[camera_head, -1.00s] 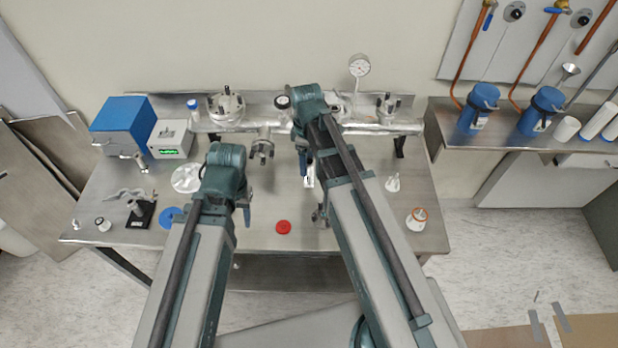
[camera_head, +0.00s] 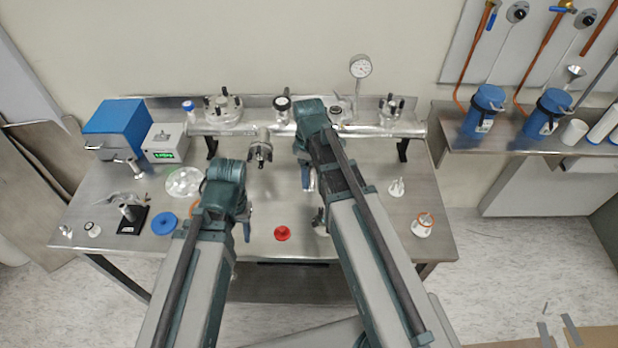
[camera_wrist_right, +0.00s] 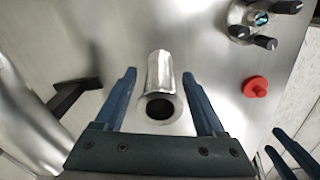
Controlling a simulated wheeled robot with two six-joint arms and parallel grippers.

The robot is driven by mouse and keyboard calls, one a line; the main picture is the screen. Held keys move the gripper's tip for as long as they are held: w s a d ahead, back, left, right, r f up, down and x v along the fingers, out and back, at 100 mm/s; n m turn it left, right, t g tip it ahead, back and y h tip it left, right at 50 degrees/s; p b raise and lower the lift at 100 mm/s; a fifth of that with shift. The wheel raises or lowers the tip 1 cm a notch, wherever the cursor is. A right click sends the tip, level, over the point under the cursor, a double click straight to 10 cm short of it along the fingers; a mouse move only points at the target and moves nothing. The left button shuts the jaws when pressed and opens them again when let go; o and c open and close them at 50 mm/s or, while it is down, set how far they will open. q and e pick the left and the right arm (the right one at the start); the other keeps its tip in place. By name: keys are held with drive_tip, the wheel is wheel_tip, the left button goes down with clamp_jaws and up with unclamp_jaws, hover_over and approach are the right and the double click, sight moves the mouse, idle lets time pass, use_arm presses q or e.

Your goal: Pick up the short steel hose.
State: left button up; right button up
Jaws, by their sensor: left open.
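The short steel hose appears to be the bright metal tube (camera_wrist_right: 160,75) with a round open end in the right wrist view, on the steel table. My right gripper (camera_wrist_right: 159,76) is open, with one blue finger on each side of the tube and gaps between. In the head view the right gripper (camera_head: 307,180) points down at mid-table, and my arm mostly hides the tube. My left gripper (camera_head: 247,222) is open and appears empty, left of the red cap. Its fingers also show at the lower right of the right wrist view (camera_wrist_right: 292,152).
A red cap (camera_head: 282,233) lies between the arms. A horizontal manifold pipe (camera_head: 280,130) with flanged ports runs along the back. A blue box (camera_head: 117,130), a blue disc (camera_head: 164,223) and a black-based part (camera_head: 131,221) are left. Small fittings (camera_head: 422,225) stand right.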

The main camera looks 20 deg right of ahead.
clamp_jaws()
use_arm(q)
drive_tip(key=shift+r, duration=0.1)
use_arm(e)
drive_tip(key=shift+r, duration=0.1)
